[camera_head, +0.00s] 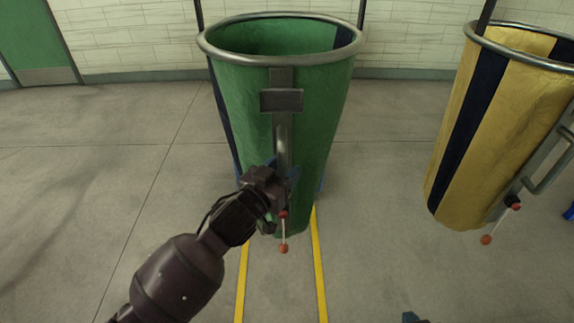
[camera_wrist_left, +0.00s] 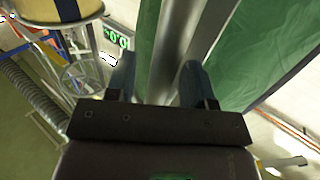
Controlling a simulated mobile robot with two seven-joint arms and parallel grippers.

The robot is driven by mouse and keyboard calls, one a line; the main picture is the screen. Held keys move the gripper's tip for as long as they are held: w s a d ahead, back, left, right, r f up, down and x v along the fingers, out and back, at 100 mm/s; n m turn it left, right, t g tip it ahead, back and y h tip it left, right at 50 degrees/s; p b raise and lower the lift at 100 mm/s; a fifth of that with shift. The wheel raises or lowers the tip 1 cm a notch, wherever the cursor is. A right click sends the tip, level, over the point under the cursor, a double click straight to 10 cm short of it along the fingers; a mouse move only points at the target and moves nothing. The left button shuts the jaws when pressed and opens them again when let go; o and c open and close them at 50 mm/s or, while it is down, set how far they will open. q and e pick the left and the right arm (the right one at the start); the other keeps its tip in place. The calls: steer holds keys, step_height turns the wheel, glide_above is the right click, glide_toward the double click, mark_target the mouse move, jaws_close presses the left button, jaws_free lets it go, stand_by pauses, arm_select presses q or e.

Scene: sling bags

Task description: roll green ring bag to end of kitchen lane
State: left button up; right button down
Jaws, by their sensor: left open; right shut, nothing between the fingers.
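The green ring bag (camera_head: 320,115) hangs upright from a grey metal ring in the centre of the head view, with dark blue stripes and a grey plate with a vertical bar (camera_head: 282,140) on its front. My left gripper (camera_head: 286,178) is at the lower part of this bar. In the left wrist view its blue fingers (camera_wrist_left: 158,78) stand apart with the metal bar (camera_wrist_left: 170,50) between them, open and not clamped. Whether either finger touches the bar cannot be told. Only a tip of my right gripper (camera_head: 412,317) shows at the bottom edge of the head view.
Two yellow floor lines (camera_head: 320,265) run from below the green bag toward me. A yellow bag (camera_head: 505,120) with a dark stripe hangs to the right. A red-ended lever (camera_head: 284,232) hangs low on the green bag. Floor is clear between the bags and at left.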

arm_select(q)
steer(key=shift+x, duration=0.85)
jaws_close()
